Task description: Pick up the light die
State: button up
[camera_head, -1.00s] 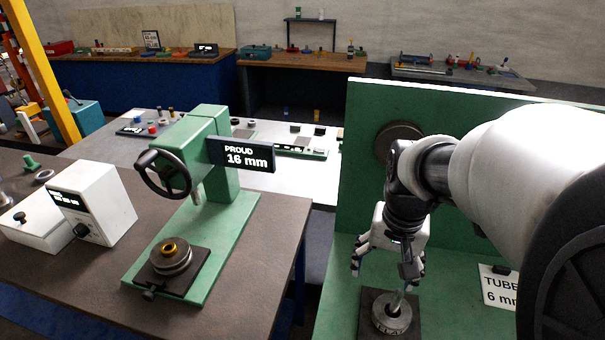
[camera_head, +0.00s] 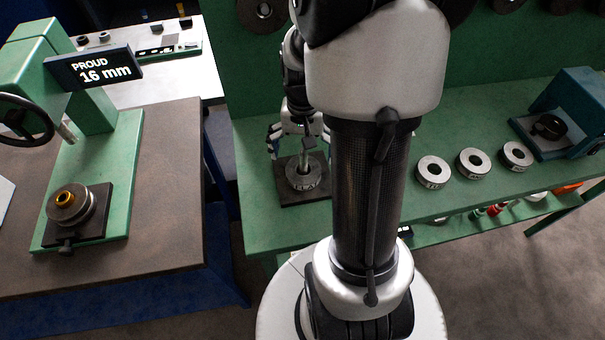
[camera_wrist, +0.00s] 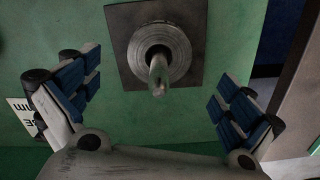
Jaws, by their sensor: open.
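Three grey die rings stand in a row on the green bench in the head view: a left one (camera_head: 433,172), a middle one (camera_head: 474,163) and a right one (camera_head: 515,156). Their markings are too small to read surely, so I cannot tell which is the light die. Another grey ring (camera_head: 303,183), marked something like "FLAT", sits around an upright post on a dark square plate (camera_head: 290,197). It also shows in the wrist view (camera_wrist: 178,70). My gripper (camera_head: 299,140) is open and empty above that post, its fingers apart on either side in the wrist view (camera_wrist: 160,100).
A blue press-like device (camera_head: 575,105) stands at the bench's right end. A green press (camera_head: 95,150) with a "PROUD 16 mm" sign (camera_head: 95,67) is on the left table. A floor gap separates table and bench. Bare bench lies behind the rings.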

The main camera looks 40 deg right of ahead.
aim_at(303, 168)
jog(key=shift+w+f+b, duration=0.1)
jog(key=shift+f+b, duration=1.25)
jog(key=shift+f, duration=2.25)
jog(key=shift+c, duration=0.4)
jog(key=shift+r, duration=0.1)
jog(key=c, duration=1.4)
